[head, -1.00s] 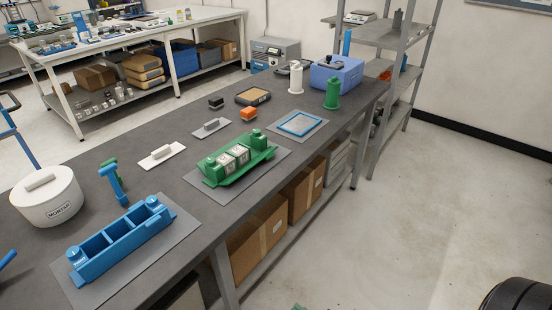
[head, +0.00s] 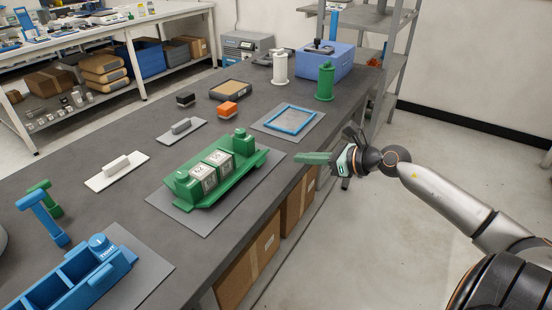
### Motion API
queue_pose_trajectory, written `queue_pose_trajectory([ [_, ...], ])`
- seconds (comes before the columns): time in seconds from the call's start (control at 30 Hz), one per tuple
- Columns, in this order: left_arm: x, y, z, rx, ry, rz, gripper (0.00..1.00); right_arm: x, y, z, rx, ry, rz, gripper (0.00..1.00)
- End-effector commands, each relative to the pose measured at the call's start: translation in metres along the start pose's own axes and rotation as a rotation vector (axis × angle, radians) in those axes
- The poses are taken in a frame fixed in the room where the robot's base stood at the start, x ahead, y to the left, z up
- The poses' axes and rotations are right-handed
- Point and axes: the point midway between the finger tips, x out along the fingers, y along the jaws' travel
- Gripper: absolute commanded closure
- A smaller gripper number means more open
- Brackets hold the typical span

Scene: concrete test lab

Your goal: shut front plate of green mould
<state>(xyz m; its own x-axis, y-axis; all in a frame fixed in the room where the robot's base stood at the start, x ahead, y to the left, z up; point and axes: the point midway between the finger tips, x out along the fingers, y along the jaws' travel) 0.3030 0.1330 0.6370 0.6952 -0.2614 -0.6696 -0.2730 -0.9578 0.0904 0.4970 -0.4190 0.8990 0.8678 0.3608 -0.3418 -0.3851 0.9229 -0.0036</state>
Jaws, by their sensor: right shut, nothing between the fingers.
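The green mould (head: 189,189) stands on a grey mat on the bench, in the middle of the head view. Two pale grey cubes (head: 203,181) sit side by side in it, their faces showing at the front. Its front plate (head: 232,186) appears folded down and outward along the near side, leaving the cubes exposed. My right gripper (head: 299,158), with green fingers, is shut and empty. It is to the right of the mould, near the bench's front edge, pointing left and apart from the mould. My left gripper is not in view.
A blue mould (head: 75,277) is at the lower left, beside blue and green T-shaped tools. White and grey trowels, an orange block (head: 227,109) and a black block lie behind the green mould. A blue frame (head: 289,119) lies behind my right gripper.

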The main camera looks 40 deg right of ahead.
Motion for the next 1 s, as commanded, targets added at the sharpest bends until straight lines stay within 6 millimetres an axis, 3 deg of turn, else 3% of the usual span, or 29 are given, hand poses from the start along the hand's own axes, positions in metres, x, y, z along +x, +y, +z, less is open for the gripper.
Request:
queue_pose_trajectory([
  [0.6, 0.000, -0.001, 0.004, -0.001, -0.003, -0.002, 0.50, 0.069, 0.000, 0.001, 0.006, -0.005, -0.001, 1.00],
  [1.0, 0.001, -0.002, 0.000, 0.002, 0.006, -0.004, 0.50, 0.084, 0.000, 0.000, 0.004, -0.001, 0.000, 1.00],
])
